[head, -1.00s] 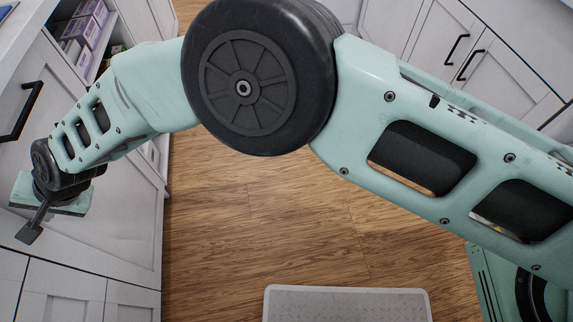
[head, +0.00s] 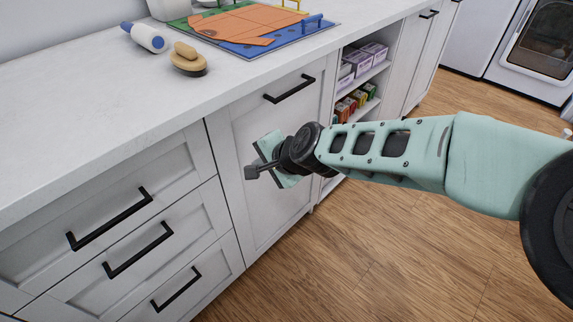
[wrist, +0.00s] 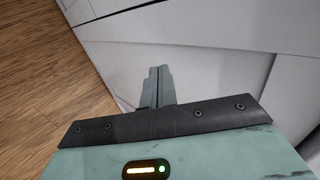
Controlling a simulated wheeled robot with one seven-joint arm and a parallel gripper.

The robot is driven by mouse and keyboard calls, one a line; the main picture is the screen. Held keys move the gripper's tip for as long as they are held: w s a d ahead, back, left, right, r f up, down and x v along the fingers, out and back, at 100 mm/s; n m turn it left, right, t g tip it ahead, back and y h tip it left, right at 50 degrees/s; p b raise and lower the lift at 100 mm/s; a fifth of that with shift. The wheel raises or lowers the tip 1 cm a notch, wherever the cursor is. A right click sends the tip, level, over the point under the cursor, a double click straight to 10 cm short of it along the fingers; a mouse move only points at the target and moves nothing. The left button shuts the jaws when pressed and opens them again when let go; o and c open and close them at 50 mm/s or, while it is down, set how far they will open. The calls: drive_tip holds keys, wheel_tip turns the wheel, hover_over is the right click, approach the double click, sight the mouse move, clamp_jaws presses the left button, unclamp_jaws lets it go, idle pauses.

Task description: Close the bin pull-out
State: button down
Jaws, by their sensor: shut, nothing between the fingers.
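The bin pull-out (head: 245,135) has a tall white panel front with a black horizontal bar handle (head: 289,89) near its top, in the middle of the head view. Its front looks flush, or nearly so, with the drawers on its left. My gripper (head: 252,172) is in front of this panel, below the handle, with its fingers shut and empty. In the wrist view the shut fingers (wrist: 160,82) point at a white cabinet front (wrist: 205,65). I cannot tell whether they touch it. My gripper and wrist hide part of the panel's middle and right side.
White drawers (head: 125,215) with black bar handles are on the left. Open shelves with boxes (head: 362,60) are on the right. A colourful mat (head: 285,45) and a brush (head: 187,62) lie on the counter. The wood floor (head: 400,255) is clear.

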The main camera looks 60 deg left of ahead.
drive_tip(key=v, duration=0.8)
drive_tip(key=shift+d, duration=0.3)
drive_tip(key=shift+w+r, duration=0.1)
drive_tip(key=w+d+r+n+t+h, duration=0.1)
drive_tip(key=w+d+r+n+h, duration=0.2)
drive_tip(key=d, duration=0.8)
drive_tip(key=w+d+r+n+h, duration=0.1)
drive_tip(key=w+d+r, duration=0.3)
drive_tip(key=d, duration=0.8)
drive_tip(key=s+d+r+h, duration=0.1)
drive_tip(key=s+d, duration=0.1)
drive_tip(key=d, duration=0.7)
drive_tip(key=s+d+r+t+h, duration=0.1)
drive_tip(key=s+d+h, duration=0.1)
drive_tip(key=d, duration=0.8)
drive_tip(key=s+d+r+h, duration=0.1)
drive_tip(key=s+d, duration=0.1)
drive_tip(key=d, duration=0.7)
wheel_tip(320, 180, up, 14)
drive_tip(key=d+p, duration=0.1)
drive_tip(key=p, duration=1.3)
drive_tip(key=shift+f+n+h, duration=0.15)
drive_tip(key=shift+n+h, duration=0.15)
drive_tip(key=shift+n, duration=0.1)
